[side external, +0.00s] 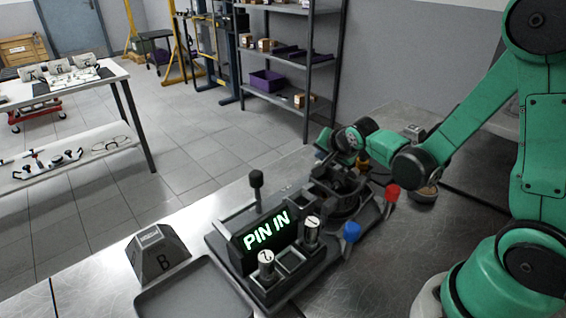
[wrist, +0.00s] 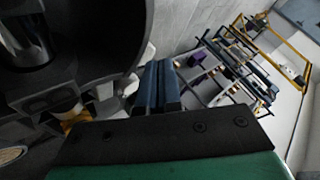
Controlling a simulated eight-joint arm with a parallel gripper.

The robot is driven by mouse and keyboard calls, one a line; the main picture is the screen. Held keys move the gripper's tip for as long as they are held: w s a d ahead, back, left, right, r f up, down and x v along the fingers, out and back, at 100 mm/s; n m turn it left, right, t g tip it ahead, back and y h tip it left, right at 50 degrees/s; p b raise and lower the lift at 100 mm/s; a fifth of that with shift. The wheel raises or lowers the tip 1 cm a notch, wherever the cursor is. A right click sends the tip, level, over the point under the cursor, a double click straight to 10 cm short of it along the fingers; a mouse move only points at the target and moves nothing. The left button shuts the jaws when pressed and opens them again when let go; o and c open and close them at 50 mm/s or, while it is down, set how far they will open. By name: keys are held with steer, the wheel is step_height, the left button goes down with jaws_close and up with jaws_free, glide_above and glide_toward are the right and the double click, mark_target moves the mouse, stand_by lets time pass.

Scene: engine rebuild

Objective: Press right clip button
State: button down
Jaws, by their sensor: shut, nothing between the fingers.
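The dark fixture (side external: 268,282) stands on the metal bench, with a lit panel (side external: 266,231) reading "PIN IN". A blue knob (side external: 351,231) and a red knob (side external: 392,192) stick out on its right side. I cannot tell which part is the right clip button. My gripper (side external: 325,142) is above the back of the fixture, by its round dark mechanism (side external: 343,188). In the wrist view its two dark blue fingers (wrist: 160,88) lie side by side, shut and empty. A large dark ring-shaped part (wrist: 78,28) fills the upper left there. Contact cannot be seen.
A black-knobbed lever (side external: 256,182) rises behind the panel. A round container (side external: 424,194) sits right of the fixture.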

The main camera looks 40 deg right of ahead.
steer(key=shift+f, duration=0.45)
stand_by(0.5)
steer(key=shift+r, duration=0.85)
steer(key=shift+r, duration=0.1)
steer(key=shift+r, duration=2.45)
